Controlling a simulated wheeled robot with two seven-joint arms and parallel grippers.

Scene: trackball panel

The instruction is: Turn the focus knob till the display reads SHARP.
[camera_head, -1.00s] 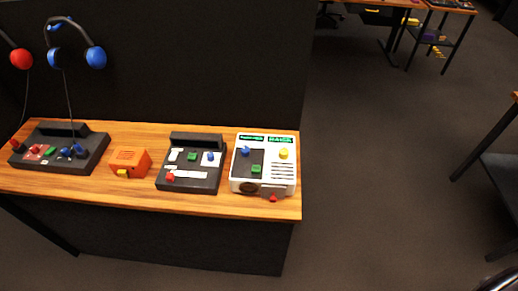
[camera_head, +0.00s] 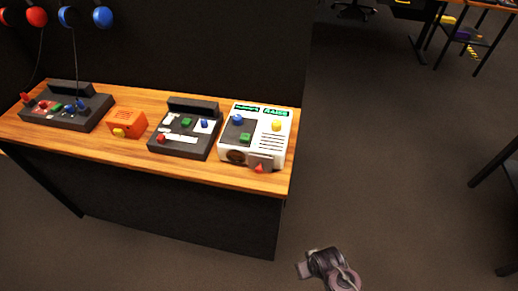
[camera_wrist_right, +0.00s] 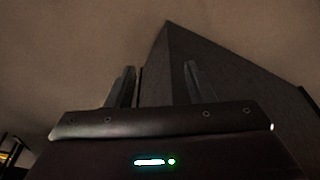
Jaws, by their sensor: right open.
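The white panel (camera_head: 228,157) stands at the right end of the wooden desk. It has a blue knob (camera_head: 238,119), a yellow knob (camera_head: 276,126), a green control (camera_head: 245,138), and a red control (camera_head: 259,169) at its front edge. I cannot tell which is the focus knob. Two small green-lit displays, left (camera_head: 247,108) and right (camera_head: 276,112), sit along its top; their text is too small to read surely. My right gripper (camera_head: 304,269) is low, beside the desk's right end, apart from the panel. In the wrist view its two fingers (camera_wrist_right: 160,88) are spread and empty. My left gripper is out of view.
A dark panel (camera_head: 182,148), an orange box (camera_head: 127,123) and another dark console (camera_head: 65,112) stand left along the desk (camera_head: 205,172). Headphones hang on the dark partition behind.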

